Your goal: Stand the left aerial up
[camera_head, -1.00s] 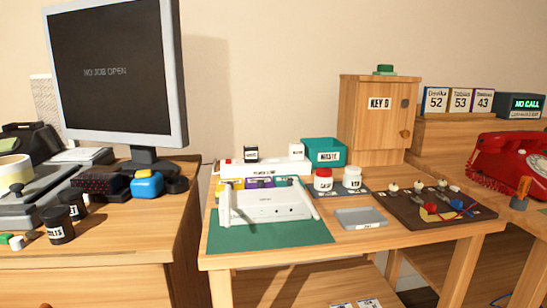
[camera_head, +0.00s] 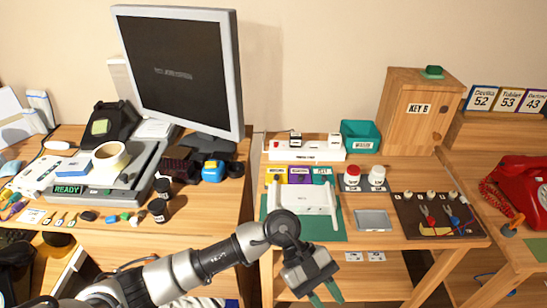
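A white router (camera_head: 300,197) lies on the green mat (camera_head: 326,230) on the middle table. Its left aerial (camera_head: 269,197) runs along its left side and looks folded low, not upright; the exact angle is hard to tell. A matching right aerial (camera_head: 334,205) runs along its right side. My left gripper (camera_head: 325,296) is in front of the table's front edge, below and right of the router in the picture. My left arm hides part of the table's front left corner. My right gripper is out of view.
Behind the router are coloured labelled blocks (camera_head: 300,175) and a white power strip (camera_head: 308,154). To its right are red and white jars (camera_head: 352,176), a grey tray (camera_head: 374,220) and a dark board (camera_head: 435,214). The monitor (camera_head: 180,70) stands at the left.

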